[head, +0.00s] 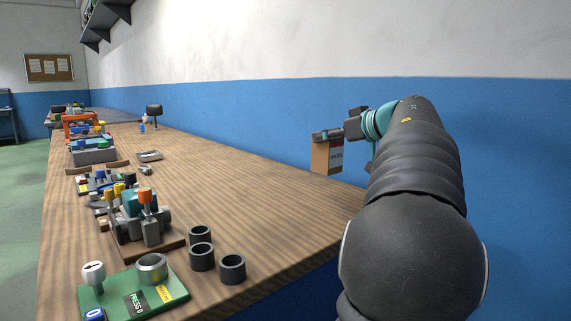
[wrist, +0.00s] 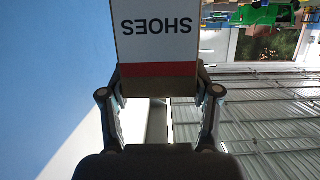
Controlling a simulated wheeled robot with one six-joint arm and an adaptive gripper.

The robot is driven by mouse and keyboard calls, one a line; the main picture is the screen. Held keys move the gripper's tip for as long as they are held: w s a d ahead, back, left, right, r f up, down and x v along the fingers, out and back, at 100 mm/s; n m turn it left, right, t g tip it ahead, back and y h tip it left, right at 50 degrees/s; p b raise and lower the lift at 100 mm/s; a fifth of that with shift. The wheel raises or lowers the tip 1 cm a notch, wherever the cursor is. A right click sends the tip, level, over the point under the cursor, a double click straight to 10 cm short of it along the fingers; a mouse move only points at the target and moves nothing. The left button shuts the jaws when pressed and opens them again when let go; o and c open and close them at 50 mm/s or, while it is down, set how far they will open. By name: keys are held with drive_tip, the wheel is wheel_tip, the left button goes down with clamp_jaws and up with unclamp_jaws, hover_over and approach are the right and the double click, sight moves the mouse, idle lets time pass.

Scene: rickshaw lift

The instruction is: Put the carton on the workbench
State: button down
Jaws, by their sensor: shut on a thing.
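The carton (head: 327,156) is a small brown box with a white label and a red band. It is in my gripper (head: 331,135), at the right rear edge of the workbench (head: 262,195) in the head view. Whether it touches the bench top cannot be told. In the wrist view the carton (wrist: 159,38) shows the word SHOES upside down and a red stripe, and my gripper's fingers (wrist: 159,88) are shut on it from both sides. My arm hides part of the bench's right side.
Several dark rings (head: 202,256), a green panel (head: 150,292) and a fixture with coloured knobs (head: 140,222) stand along the bench's near left. More fixtures stand farther back. The middle and right of the top are clear. A blue and white wall (head: 260,110) runs behind.

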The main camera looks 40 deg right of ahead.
sight(332, 161)
drive_tip(key=shift+w+a+f+b, duration=0.4)
drive_tip(key=shift+w+f, duration=1.05)
drive_tip(key=shift+f, duration=0.1)
drive_tip(key=shift+w+a+f+b, duration=0.35)
drive_tip(key=shift+w+f+b, duration=0.05)
drive_tip(key=shift+w+f, duration=1.05)
drive_tip(key=shift+w+a+f+b, duration=0.4)
drive_tip(key=shift+w+f, duration=1)
drive_tip(key=shift+f, duration=0.2)
drive_tip(key=shift+f, duration=0.1)
drive_tip(key=shift+c, duration=1.2)
unclamp_jaws()
drive_tip(key=shift+f, duration=0.1)
drive_tip(key=p+v, duration=0.1)
drive_tip(key=v, duration=1.1)
